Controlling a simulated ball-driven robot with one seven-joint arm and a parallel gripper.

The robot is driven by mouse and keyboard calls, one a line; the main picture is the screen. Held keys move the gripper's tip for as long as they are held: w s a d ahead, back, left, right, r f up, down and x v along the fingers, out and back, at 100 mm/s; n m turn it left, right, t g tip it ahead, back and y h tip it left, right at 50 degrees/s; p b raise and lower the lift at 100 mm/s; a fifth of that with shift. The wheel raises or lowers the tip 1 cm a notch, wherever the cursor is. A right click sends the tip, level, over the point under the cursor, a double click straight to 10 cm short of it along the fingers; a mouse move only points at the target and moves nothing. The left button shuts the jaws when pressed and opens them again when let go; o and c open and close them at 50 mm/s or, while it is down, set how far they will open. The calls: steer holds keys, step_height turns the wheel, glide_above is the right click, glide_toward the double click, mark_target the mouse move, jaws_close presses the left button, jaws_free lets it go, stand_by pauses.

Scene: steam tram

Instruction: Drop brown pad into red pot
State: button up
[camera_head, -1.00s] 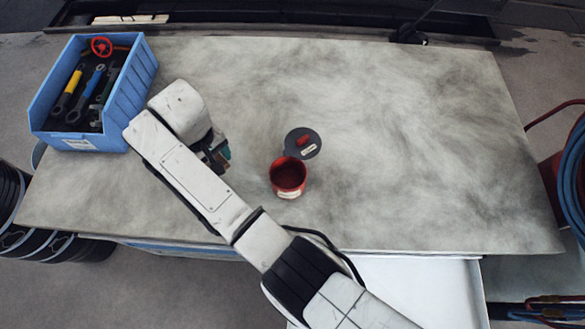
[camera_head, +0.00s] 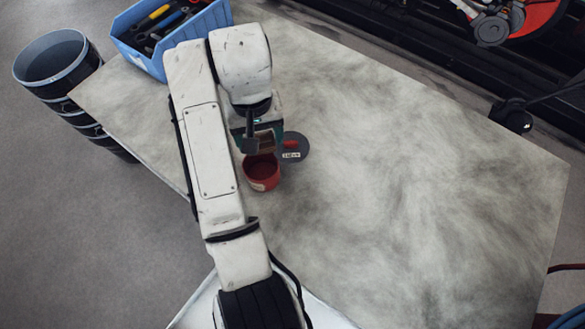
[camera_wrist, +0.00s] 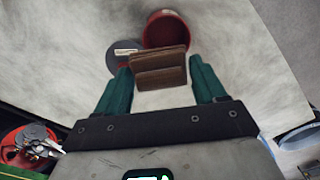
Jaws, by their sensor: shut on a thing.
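The brown pad (camera_wrist: 160,68) is a small flat brown block held between the two green fingers of my gripper (camera_wrist: 160,85), which is shut on it. In the head view the pad (camera_head: 266,141) shows at the tip of my gripper (camera_head: 262,135). The red pot (camera_head: 262,172) stands upright and open on the table just below the pad in the picture. In the wrist view the red pot (camera_wrist: 168,28) is partly hidden behind the pad. The pad appears above the table, near the pot's rim; I cannot tell its exact height.
A dark grey round lid (camera_head: 295,148) with a red knob lies beside the pot. A blue crate (camera_head: 150,62) of tools stands at the table's upper left. The grey table (camera_head: 420,190) is clear on the right. Dark stacked buckets (camera_head: 60,65) stand off its left edge.

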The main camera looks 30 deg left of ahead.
steer(key=shift+d, duration=0.2)
steer(key=shift+w+d+f, duration=0.1)
steer(key=shift+w+f, duration=0.1)
steer(key=shift+f, duration=0.3)
steer(key=shift+s+f, duration=0.2)
steer(key=shift+f, duration=2.3)
steer(key=o, duration=1.1)
steer(key=shift+r, duration=0.1)
